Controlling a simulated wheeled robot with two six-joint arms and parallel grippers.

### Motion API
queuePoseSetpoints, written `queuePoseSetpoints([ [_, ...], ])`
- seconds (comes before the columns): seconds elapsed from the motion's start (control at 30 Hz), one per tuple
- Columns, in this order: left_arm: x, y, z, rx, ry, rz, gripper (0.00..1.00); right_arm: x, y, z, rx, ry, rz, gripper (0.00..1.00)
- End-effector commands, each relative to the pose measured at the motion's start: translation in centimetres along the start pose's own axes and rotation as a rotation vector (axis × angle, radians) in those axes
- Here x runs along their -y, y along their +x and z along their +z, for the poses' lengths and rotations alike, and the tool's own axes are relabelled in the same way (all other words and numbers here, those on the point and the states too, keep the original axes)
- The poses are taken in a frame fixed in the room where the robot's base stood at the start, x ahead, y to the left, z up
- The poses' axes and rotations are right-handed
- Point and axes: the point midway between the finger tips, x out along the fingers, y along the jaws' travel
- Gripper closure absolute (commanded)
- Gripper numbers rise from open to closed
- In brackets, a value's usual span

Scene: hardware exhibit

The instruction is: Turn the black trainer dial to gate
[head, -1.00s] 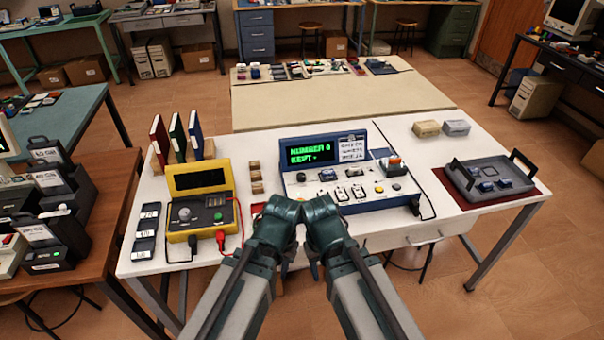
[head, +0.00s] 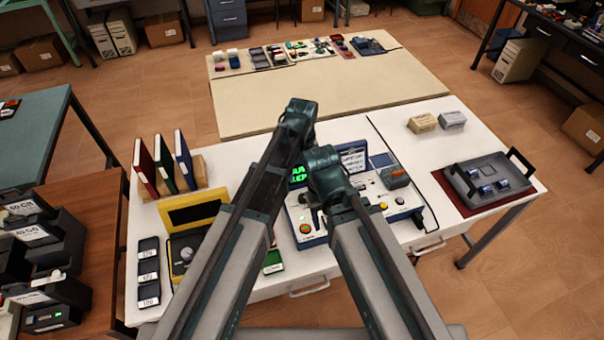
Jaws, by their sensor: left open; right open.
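The blue-cased trainer (head: 408,212) with a pale panel and green-lit display (head: 298,174) stands on the white table. Its panel shows a red knob or button (head: 306,228) and a yellow button (head: 383,206). I cannot make out the black dial; my arms cover part of the panel. My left gripper (head: 298,112) is over the trainer's back left, partly in front of the display. My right gripper (head: 325,163) is lower, over the middle of the trainer. The fingertips are mostly hidden; both are open, with nothing seen held.
A grey tray (head: 487,178) sits on a red mat at the right. Two small boxes (head: 437,121) are at the back right.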

Motion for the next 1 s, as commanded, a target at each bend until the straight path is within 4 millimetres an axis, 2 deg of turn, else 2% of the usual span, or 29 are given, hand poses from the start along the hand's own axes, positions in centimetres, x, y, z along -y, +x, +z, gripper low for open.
queuePoseSetpoints([
  [0.17,-0.4,-0.5,-0.6,0.0,-0.027,0.005,0.28,-0.1,-0.5,0.1,0.0,0.0,0.0,0.5],
  [0.47,-0.4,0.4,-0.6,0.0,-0.026,0.005,0.28,0.0,0.4,0.0,0.0,0.0,0.0,0.5],
  [0.67,-0.4,2.3,-0.6,0.0,-0.026,0.005,0.28,0.2,2.3,-0.1,0.0,0.001,0.0,0.5],
  [1.0,-0.4,7.1,-0.6,-0.001,-0.025,0.005,0.28,0.7,7.1,-0.4,0.0,0.002,0.0,0.5],
])
